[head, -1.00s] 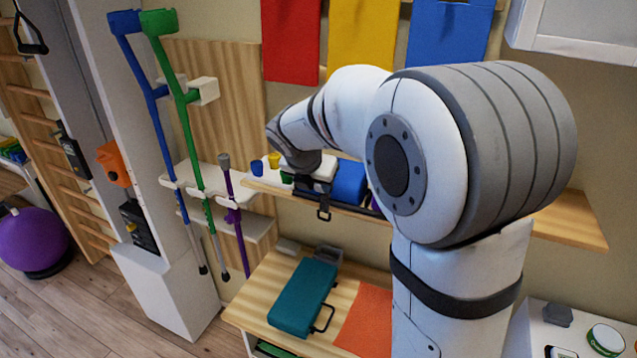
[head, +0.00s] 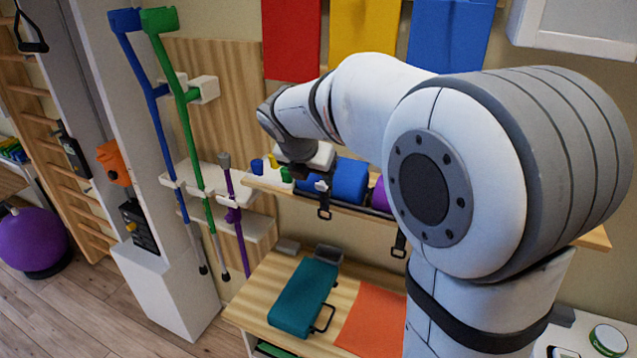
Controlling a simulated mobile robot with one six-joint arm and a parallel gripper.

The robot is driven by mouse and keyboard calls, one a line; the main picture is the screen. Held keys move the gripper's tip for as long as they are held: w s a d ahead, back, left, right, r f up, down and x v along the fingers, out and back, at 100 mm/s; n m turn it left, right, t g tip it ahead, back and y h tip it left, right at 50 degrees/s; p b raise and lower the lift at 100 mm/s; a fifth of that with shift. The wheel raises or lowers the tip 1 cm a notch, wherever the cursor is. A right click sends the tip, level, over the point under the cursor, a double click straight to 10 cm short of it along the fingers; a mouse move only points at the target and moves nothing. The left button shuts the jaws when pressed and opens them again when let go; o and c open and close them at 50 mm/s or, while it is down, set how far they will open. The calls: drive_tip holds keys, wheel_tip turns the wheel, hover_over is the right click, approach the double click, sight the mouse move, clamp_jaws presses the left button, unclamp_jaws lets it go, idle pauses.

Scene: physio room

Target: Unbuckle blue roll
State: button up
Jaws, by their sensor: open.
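The blue roll (head: 349,181) lies on the wooden wall shelf. A dark strap with a buckle (head: 324,202) hangs over the shelf's front edge near the roll's left part. My gripper (head: 318,178) is at the left part of the blue roll, just above the buckle. Its fingers are small and partly hidden by my wrist, and I cannot tell whether they touch the strap. It appears open.
A purple roll (head: 379,194) lies right of the blue one, partly behind my arm. Small coloured cups (head: 257,166) stand at the shelf's left end. Below is a wooden bench (head: 255,297) with a teal block (head: 302,297) and an orange cloth (head: 371,322). Crutches (head: 190,130) hang at left.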

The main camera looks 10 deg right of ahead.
drive_tip(key=v, duration=0.4)
drive_tip(key=shift+d+f, duration=0.1)
